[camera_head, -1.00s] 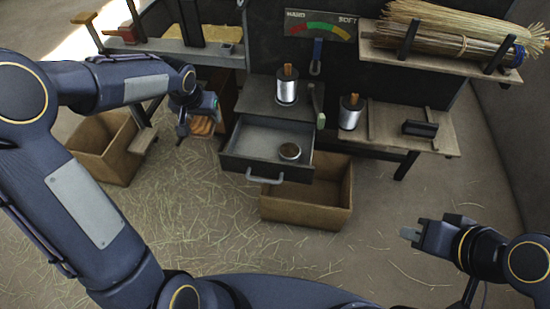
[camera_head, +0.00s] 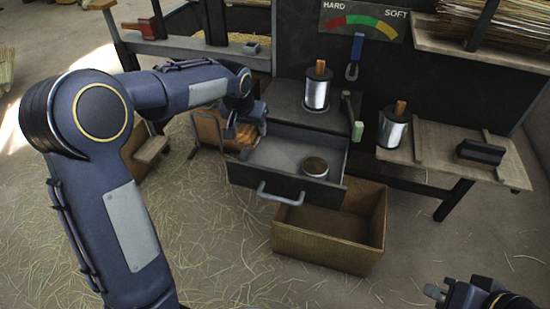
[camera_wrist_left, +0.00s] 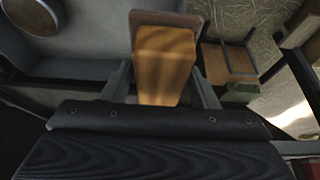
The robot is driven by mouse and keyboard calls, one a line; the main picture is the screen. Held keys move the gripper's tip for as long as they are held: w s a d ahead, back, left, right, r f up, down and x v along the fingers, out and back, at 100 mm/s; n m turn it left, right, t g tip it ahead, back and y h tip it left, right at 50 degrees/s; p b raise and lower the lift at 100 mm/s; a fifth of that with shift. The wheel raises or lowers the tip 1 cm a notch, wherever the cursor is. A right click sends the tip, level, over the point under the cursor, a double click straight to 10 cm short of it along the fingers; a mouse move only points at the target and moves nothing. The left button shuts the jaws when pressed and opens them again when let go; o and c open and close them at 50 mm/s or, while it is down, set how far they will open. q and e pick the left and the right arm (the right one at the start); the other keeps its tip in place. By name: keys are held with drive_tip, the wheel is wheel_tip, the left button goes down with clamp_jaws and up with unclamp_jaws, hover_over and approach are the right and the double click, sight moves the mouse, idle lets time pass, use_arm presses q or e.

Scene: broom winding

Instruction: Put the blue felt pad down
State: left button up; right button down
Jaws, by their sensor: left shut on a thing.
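My left gripper (camera_head: 246,131) is at the left rear of the open drawer (camera_head: 265,170). In the left wrist view its fingers (camera_wrist_left: 163,88) are closed on the sides of an orange wooden block (camera_wrist_left: 165,52), with a flat brownish plate (camera_wrist_left: 184,20) at its far end. No blue felt shows on this held piece; its underside is hidden. The drawer holds a round tin (camera_head: 315,166), also at top left in the wrist view (camera_wrist_left: 33,14). My right gripper (camera_head: 458,288) is at the bottom right, cut by the edge, away from everything; its opening is unclear.
Metal cylinders with wooden tops stand on the cabinet (camera_head: 317,88) and on the right shelf (camera_head: 393,127). A blue tool (camera_head: 353,58) hangs below the hardness gauge (camera_head: 362,20). An open box (camera_head: 330,232) sits under the drawer. A wooden seat (camera_head: 212,128) stands left of it.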

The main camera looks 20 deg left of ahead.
use_arm(q)
drive_tip(key=b, duration=0.2)
hover_over(274, 157)
drive_tip(key=s+a, duration=0.2)
drive_tip(key=f, duration=0.4)
drive_tip(key=shift+d+f, duration=0.25)
drive_tip(key=shift+f, duration=0.05)
drive_tip(key=shift+w+d+f+b, duration=0.1)
drive_tip(key=shift+d+f+b, duration=0.2)
drive_tip(key=shift+f, duration=0.5)
drive_tip(key=shift+w+d+f+b, duration=0.1)
drive_tip(key=shift+d+f+b, duration=0.2)
drive_tip(key=shift+f, duration=0.5)
drive_tip(key=shift+d+f+b, duration=0.15)
drive_tip(key=shift+f+b, duration=0.25)
drive_tip(key=shift+f, duration=0.4)
drive_tip(key=shift+f, duration=0.2)
drive_tip(key=o, duration=0.9)
